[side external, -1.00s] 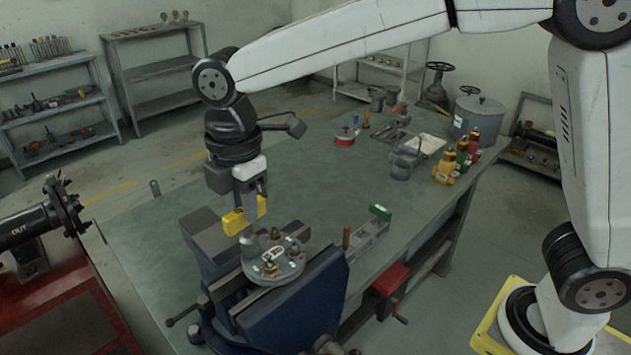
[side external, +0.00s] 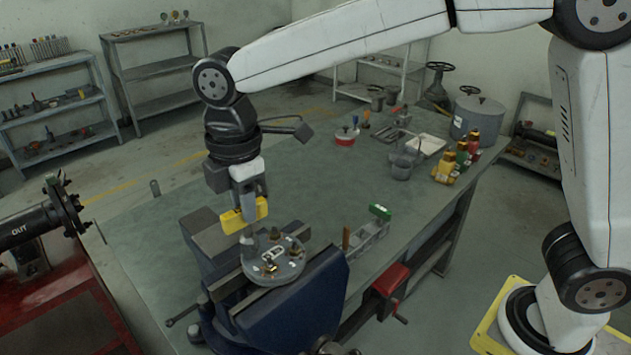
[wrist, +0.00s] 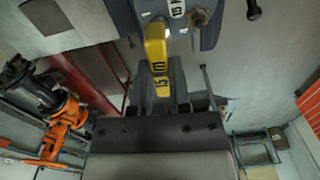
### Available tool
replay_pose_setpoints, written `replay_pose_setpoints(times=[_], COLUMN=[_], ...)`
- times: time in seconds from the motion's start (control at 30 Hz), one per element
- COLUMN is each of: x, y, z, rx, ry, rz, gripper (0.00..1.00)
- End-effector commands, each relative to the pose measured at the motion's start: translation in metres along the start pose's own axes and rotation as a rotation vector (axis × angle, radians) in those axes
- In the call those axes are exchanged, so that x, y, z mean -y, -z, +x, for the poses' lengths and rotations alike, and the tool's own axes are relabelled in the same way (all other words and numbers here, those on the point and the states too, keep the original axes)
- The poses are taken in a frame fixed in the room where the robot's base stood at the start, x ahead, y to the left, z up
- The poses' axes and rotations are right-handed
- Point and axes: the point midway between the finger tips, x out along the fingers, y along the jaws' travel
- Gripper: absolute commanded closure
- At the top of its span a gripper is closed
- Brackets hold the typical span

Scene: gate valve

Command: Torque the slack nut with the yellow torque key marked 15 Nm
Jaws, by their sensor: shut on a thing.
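My gripper (side external: 247,203) is shut on the yellow torque key (side external: 243,216), over the back left of the round grey flange (side external: 274,264) clamped in the blue vise (side external: 300,310). The key's grey socket end points down at the flange's back left edge; whether it sits fully on a nut there cannot be told.
A rack (side external: 370,236) with a green-topped key (side external: 380,211) stands right of the vise. The middle bench is clear.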

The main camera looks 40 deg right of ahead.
Motion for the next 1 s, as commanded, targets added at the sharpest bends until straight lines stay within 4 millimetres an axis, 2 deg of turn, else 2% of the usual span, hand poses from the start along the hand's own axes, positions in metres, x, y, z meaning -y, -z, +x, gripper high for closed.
replay_pose_setpoints(times=[1.0], x=[-0.0002], y=[0.0001], z=[-0.0007], rx=[-0.001], ry=[-0.002], rz=[0.145], gripper=[1.0])
